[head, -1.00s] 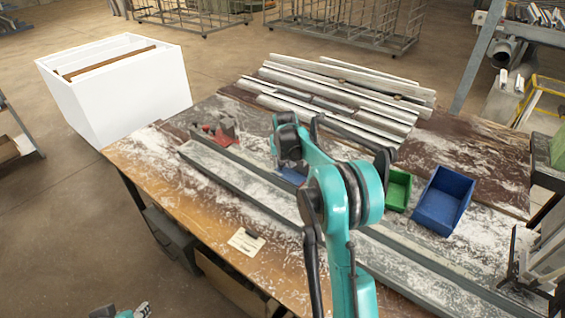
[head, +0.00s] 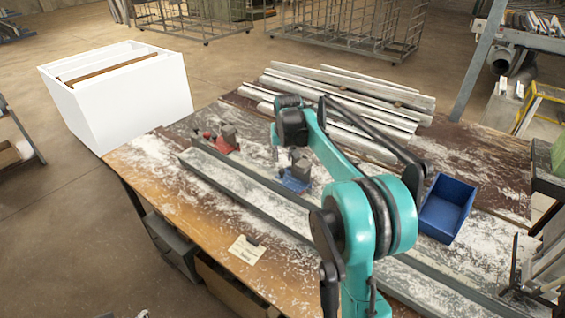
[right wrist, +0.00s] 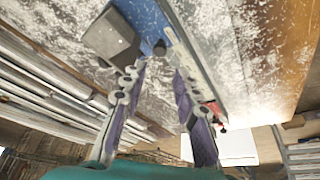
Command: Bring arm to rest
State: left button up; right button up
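My right arm rises from the bottom of the head view and reaches over the bench. Its gripper, mostly hidden behind the wrist in the head view, shows in the right wrist view (right wrist: 157,74) with its two fingers apart and nothing between the tips. A blue clamp (head: 295,178) with a grey block stands on the bench by the long metal profile (head: 238,188); in the right wrist view the clamp (right wrist: 148,38) lies beyond the fingertips. A red clamp (head: 226,145) sits at the profile's far end.
Several pale metal bars (head: 345,92) lie at the back of the bench. A blue bin (head: 446,207) stands right of my arm. A paper label (head: 246,249) lies near the front edge. A white box (head: 125,98) stands beyond the left end.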

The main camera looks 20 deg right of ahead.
jog(key=shift+s+a+r, duration=0.1)
jog(key=shift+s+r, duration=0.15)
jog(key=shift+r, duration=0.4)
jog(key=s+a+r+n+t+b, duration=0.1)
jog(key=s+a, duration=0.4)
jog(key=s, duration=0.3)
jog(key=s+a+r+n, duration=0.1)
jog(key=s+a, duration=0.4)
jog(key=s, duration=0.2)
jog(key=s+a+f+t, duration=0.1)
jog(key=s+a+f, duration=0.2)
jog(key=s, duration=0.6)
jog(key=s+a+f+n+y+b, duration=0.1)
jog(key=s+a+f, duration=0.2)
jog(key=s+f, duration=0.3)
jog(key=s, duration=0.3)
jog(key=shift+f+n+t, duration=0.25)
jog(key=shift+n+t, duration=0.05)
jog(key=shift+t, duration=0.1)
